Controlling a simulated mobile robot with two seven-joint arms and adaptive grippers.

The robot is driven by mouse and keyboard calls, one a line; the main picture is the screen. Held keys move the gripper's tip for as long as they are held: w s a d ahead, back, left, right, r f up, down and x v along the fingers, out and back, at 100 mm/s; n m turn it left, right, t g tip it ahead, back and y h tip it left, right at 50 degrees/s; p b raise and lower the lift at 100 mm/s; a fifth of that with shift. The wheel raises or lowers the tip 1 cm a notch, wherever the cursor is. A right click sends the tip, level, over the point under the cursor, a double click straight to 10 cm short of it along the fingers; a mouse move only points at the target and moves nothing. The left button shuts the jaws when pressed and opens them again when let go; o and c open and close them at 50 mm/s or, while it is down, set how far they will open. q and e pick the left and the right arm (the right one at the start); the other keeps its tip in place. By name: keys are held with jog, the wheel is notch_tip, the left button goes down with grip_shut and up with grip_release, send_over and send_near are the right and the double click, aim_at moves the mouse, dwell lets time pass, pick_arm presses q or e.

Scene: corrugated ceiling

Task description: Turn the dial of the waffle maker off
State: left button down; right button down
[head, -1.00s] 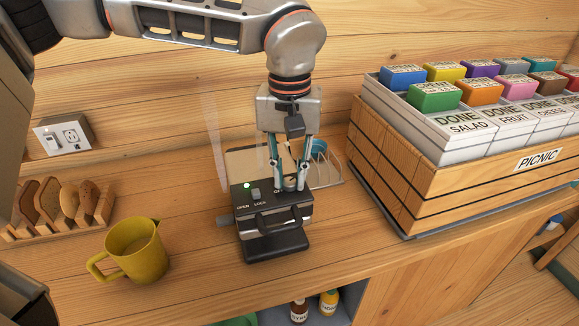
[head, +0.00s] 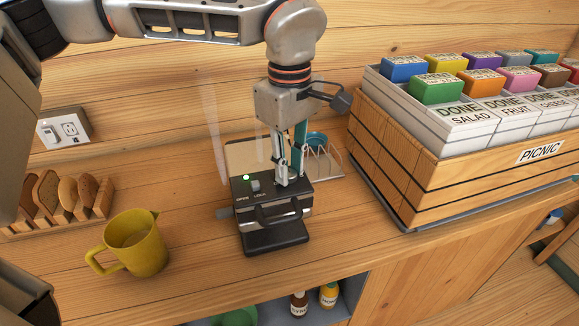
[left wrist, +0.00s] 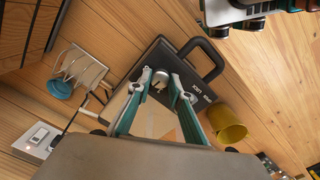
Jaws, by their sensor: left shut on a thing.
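The black and silver waffle maker (head: 276,238) stands on the wooden counter, its handle facing me and a green light lit on top. It also shows in the left wrist view (left wrist: 187,72). My left gripper (head: 288,183) points down onto the right part of its top. In the left wrist view my left gripper (left wrist: 160,80) has its two fingers closed on either side of the small round silver dial (left wrist: 160,76). In the head view the fingers hide the dial. Its exact setting cannot be read. My right gripper is not recognisable in any view.
A yellow jug (head: 138,245) stands left of the waffle maker and a toast rack (head: 65,198) farther left. A wire rack with a blue cup (head: 316,142) is close behind it. A wooden picnic crate (head: 440,172) fills the right. Bare counter lies between jug and waffle maker.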

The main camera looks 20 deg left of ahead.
pick_arm(q)
jog(key=n+b, duration=0.1)
jog(key=n, duration=0.4)
jog(key=shift+f+n, duration=0.1)
jog(key=shift+n, duration=0.2)
jog(key=n+b, duration=0.1)
jog(key=n, duration=0.4)
jog(key=shift+b, duration=0.3)
jog(key=n+b, duration=0.1)
jog(key=n, duration=0.4)
jog(key=shift+n, duration=0.4)
jog(key=shift+n+b, duration=0.4)
jog(key=shift+n, duration=1.9)
jog(key=c, duration=1.8)
grip_release()
jog(key=shift+r, duration=0.2)
